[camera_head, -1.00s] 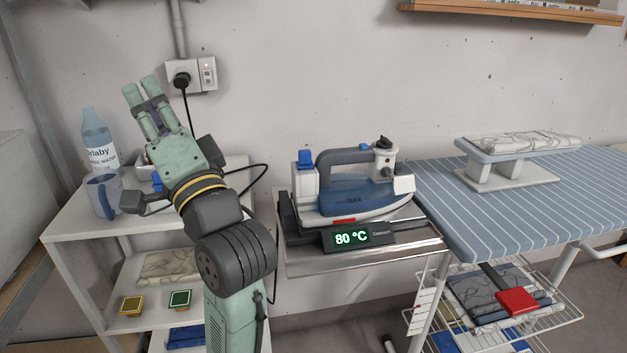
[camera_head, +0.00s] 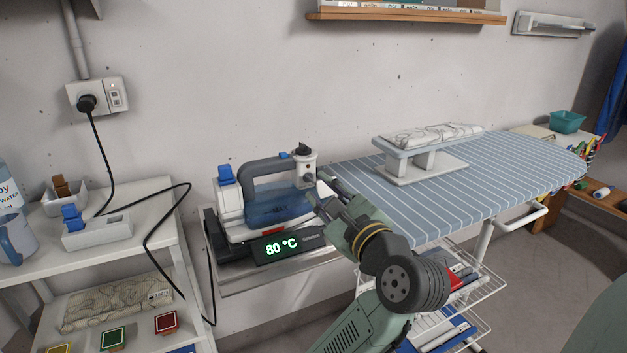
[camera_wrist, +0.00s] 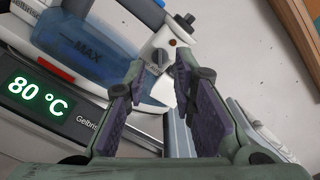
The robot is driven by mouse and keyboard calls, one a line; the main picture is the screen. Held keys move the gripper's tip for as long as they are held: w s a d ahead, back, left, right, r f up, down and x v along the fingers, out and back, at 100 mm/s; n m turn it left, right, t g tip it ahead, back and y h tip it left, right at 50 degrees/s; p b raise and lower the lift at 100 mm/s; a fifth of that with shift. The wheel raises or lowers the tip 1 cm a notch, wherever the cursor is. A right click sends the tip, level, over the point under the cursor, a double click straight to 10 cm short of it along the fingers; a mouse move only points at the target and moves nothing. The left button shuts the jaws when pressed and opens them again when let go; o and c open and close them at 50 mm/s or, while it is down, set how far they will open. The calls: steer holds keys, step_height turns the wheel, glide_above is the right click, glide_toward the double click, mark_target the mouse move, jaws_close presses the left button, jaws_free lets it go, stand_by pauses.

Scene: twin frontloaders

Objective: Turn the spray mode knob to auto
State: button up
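The steam iron (camera_head: 262,200) has a blue water tank and rests on its base, whose display (camera_head: 281,247) reads 80 °C. A dark knob (camera_head: 303,149) sits on top of the white post at the iron's right end. In the wrist view the knob (camera_wrist: 184,24) is near the top, beyond my fingertips, with a round dark button on the post (camera_wrist: 160,55) below it. My gripper (camera_head: 320,188) is close to the right end of the iron, below the knob. The knob's mode markings are not readable.
The striped ironing board (camera_head: 450,190) extends to the right with a sleeve board (camera_head: 420,160) on it. A black cable (camera_head: 160,215) loops left of the iron. A white shelf (camera_head: 125,245) stands at left. The wall is close behind.

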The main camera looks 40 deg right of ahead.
mark_target(309, 179)
steer(key=shift+p+x, duration=0.3)
steer(key=shift+x, duration=1.85)
steer(key=shift+c, duration=0.3)
jaws_close()
